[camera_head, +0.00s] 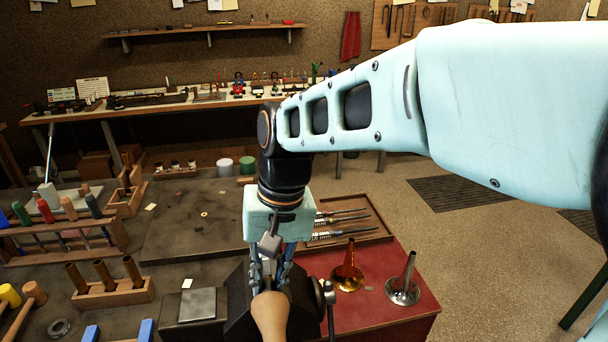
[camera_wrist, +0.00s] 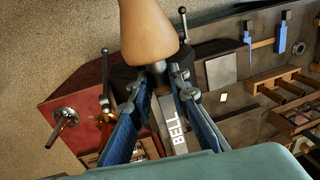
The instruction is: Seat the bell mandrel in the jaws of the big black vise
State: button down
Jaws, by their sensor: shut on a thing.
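The bell mandrel (camera_head: 270,317) has a smooth tan flared body. In the wrist view the mandrel (camera_wrist: 150,30) has a grey shank marked BELL running back between my fingers. My gripper (camera_head: 270,284) points down and is shut on the mandrel by its shank, also in the wrist view (camera_wrist: 154,88). The big black vise (camera_head: 240,312) is at the bottom middle of the head view, directly behind and around the mandrel. In the wrist view the vise (camera_wrist: 122,75) lies beyond the mandrel. The mandrel and my fingers hide the jaws, so I cannot tell whether the shank is between them.
A copper-coloured cone (camera_head: 347,270) and a silver cone (camera_head: 403,282) stand on the red bench top right of the vise. A wooden tray (camera_head: 375,234) of files lies behind. A flat metal block (camera_head: 197,304) and a peg rack (camera_head: 114,296) are left.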

notch_tip(320, 180, down, 5)
jog(key=b, duration=0.3)
jog(key=shift+r+b, duration=0.1)
jog(key=shift+b, duration=0.3)
jog(key=shift+a, duration=0.15)
dwell(1.7)
notch_tip(320, 180, down, 4)
jog(key=shift+r+b, duration=0.2)
jog(key=shift+b, duration=1)
jog(key=shift+s, duration=0.1)
dwell(1.0)
jog(key=c, duration=1.7)
grip_release()
jog(key=shift+c, duration=0.2)
